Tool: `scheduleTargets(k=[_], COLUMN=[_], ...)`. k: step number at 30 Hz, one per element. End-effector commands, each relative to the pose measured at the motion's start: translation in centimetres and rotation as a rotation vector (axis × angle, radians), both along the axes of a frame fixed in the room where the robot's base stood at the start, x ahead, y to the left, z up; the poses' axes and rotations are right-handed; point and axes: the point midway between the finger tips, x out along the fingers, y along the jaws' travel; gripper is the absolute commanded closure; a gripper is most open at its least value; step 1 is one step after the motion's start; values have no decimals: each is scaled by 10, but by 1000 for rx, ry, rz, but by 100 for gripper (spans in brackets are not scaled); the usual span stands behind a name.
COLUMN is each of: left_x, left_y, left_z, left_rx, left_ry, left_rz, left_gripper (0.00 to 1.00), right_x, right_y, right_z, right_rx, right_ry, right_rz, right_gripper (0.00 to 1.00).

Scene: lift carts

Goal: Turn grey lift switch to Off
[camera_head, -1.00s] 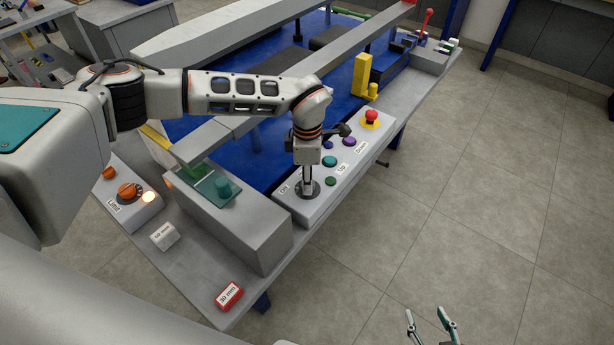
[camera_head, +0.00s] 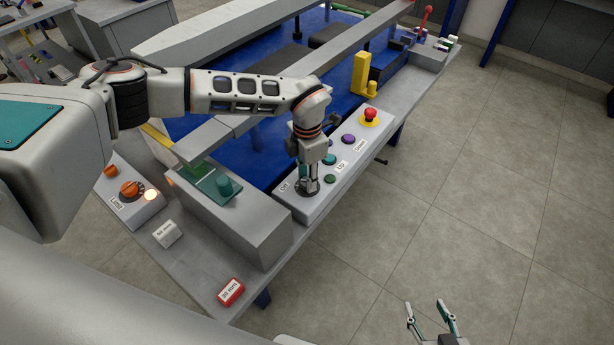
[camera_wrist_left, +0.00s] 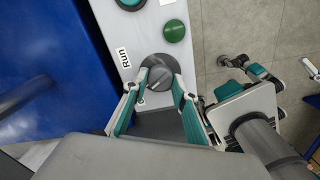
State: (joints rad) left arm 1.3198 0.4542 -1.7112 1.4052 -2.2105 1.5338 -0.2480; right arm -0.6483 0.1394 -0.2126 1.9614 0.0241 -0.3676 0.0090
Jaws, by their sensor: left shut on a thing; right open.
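The grey lift switch (camera_wrist_left: 159,76) is a round knob with a ridge across it, on the pale control box (camera_head: 330,183). My left gripper (camera_head: 308,187) points down over it at the box's near end. In the left wrist view both fingers reach around the knob, and the gripper is shut on it. A label (camera_wrist_left: 122,58) beside the switch reads "Run" there; it is too small to read surely in the head view. My right gripper (camera_head: 431,316) is open and empty over the floor at the bottom.
A green button (camera_head: 330,179), a purple button (camera_head: 348,139) and a red emergency button (camera_head: 370,115) sit farther along the box. An orange-knobbed "Limit" box (camera_head: 132,192), a white block (camera_head: 167,234) and a red-edged "30 mm" block (camera_head: 231,292) stand on the left. The floor at right is clear.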

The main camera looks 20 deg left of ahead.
Motion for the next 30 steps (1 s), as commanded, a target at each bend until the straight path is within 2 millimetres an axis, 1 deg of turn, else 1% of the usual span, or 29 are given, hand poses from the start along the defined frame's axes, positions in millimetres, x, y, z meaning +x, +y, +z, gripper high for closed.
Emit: scheduleTargets(k=[8,9,10,11,20,23,26,30], left_x=[0,0,0,0,0,1,1,2], left_y=[0,0,0,0,0,0,0,0], left_z=[0,0,0,0,0,4,15,41], left_rx=[-1,-1,-1,-1,-1,-1,0,-1], left_ry=[-1,-1,-1,-1,-1,-2,-3,-5], left_rz=[1,1,1,1,0,0,1,1], left_gripper=[94,68,60,56,56,56,56,56], right_x=[0,0,0,0,0,-1,0,0], right_y=[0,0,0,0,-1,-1,-1,-1], right_z=[0,0,0,0,0,0,0,0], right_rx=[0,0,0,0,-2,-3,-2,-1], right_ry=[0,0,0,0,0,1,0,1], right_rz=[0,0,0,0,0,0,0,0], right_gripper=[53,53,53,53,53,53,53,53])
